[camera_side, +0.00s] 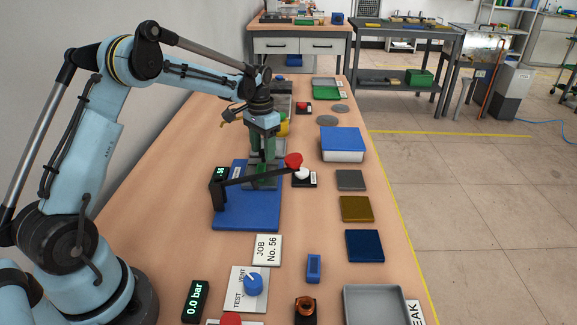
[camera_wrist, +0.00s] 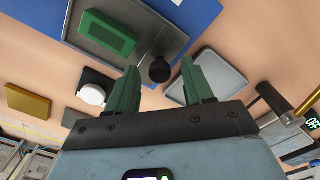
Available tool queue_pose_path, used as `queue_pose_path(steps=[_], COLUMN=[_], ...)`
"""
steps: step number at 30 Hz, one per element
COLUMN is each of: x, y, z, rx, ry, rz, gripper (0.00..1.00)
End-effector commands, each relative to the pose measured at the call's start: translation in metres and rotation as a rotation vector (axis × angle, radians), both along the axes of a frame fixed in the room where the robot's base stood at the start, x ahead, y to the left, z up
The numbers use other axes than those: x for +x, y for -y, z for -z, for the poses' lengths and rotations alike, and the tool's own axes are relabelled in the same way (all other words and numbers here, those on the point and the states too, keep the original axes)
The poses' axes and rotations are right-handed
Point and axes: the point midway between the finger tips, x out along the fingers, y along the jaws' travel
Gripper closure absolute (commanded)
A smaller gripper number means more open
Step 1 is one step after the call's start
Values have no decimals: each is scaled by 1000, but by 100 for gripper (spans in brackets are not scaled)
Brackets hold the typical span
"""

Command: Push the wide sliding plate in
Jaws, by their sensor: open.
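A wide grey plate, which looks like the sliding plate, sits on a blue base (camera_side: 232,215) in the side view; my gripper and a black lever partly cover it. In the wrist view the grey plate (camera_wrist: 165,28) carries a green block (camera_wrist: 106,36) and has a black round knob (camera_wrist: 159,70) at its near edge. My gripper (camera_side: 263,160) points down over the blue base. In the wrist view its green fingers (camera_wrist: 162,78) are apart, with the knob between them in the picture. I cannot tell whether they touch it.
The black lever's red knob (camera_side: 293,160) rises close to the right of my gripper. A white button (camera_side: 302,173) stands beside the base; a blue-lidded box (camera_side: 342,144) is behind it. Gold (camera_side: 356,208) and navy (camera_side: 364,246) blocks lie to the right. A grey tray (camera_wrist: 222,72) lies near the fingers.

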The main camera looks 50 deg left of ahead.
Motion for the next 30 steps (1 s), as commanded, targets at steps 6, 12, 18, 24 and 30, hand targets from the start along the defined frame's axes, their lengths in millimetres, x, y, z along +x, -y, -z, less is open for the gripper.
queue_pose_path(steps=[6,12,18,24,30], x=[0,0,0,-1,-19], y=[0,0,0,1,20], z=[0,0,0,-1,-1], rx=[0,0,0,0,0], ry=[0,0,0,0,0], rz=[0,0,0,0,2], gripper=[53,84,100,100,100])
